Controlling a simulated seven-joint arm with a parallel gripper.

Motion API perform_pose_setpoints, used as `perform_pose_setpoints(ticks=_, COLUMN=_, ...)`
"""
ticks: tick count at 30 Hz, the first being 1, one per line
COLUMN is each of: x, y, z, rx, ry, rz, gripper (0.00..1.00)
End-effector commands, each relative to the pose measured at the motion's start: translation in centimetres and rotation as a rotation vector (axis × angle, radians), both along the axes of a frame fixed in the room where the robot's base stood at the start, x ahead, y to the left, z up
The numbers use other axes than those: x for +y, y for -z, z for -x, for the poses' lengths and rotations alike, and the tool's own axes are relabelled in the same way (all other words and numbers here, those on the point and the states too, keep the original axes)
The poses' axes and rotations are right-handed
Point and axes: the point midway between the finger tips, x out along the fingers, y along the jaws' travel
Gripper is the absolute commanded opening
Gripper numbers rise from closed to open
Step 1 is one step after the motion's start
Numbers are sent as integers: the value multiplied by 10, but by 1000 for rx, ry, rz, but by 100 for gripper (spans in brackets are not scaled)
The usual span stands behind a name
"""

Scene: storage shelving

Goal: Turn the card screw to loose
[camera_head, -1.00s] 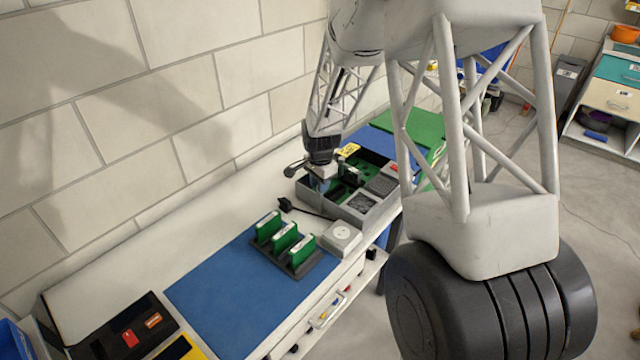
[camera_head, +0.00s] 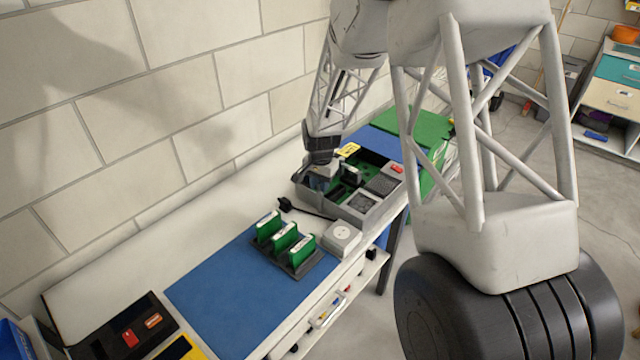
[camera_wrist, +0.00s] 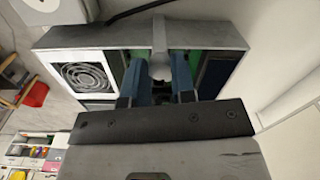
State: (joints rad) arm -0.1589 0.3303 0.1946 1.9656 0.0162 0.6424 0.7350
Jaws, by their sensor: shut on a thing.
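The grey chassis (camera_head: 365,215) with a green board inside stands on the bench. It also shows in the wrist view (camera_wrist: 90,37), with a fan grille beside my fingers. My gripper (camera_head: 322,184) is at the chassis's near left corner. In the wrist view my gripper's (camera_wrist: 158,62) two blue fingers reach down at the chassis edge, around a small grey piece (camera_wrist: 159,60) between their tips. The fingers hide most of that piece; I cannot tell for sure that it is the card screw, nor how far it is turned.
A dark rack (camera_head: 284,262) with green cards (camera_head: 286,236) stands on the blue mat (camera_head: 215,300). A white box (camera_head: 342,238) and a black cable (camera_head: 310,210) lie near the chassis. The white bench along the wall is mostly clear.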

Motion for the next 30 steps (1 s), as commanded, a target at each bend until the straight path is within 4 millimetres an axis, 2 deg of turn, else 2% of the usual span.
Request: perform_pose_setpoints(ticks=30, x=-1, y=0, z=0, rx=0, ry=-954, rz=0, gripper=0)
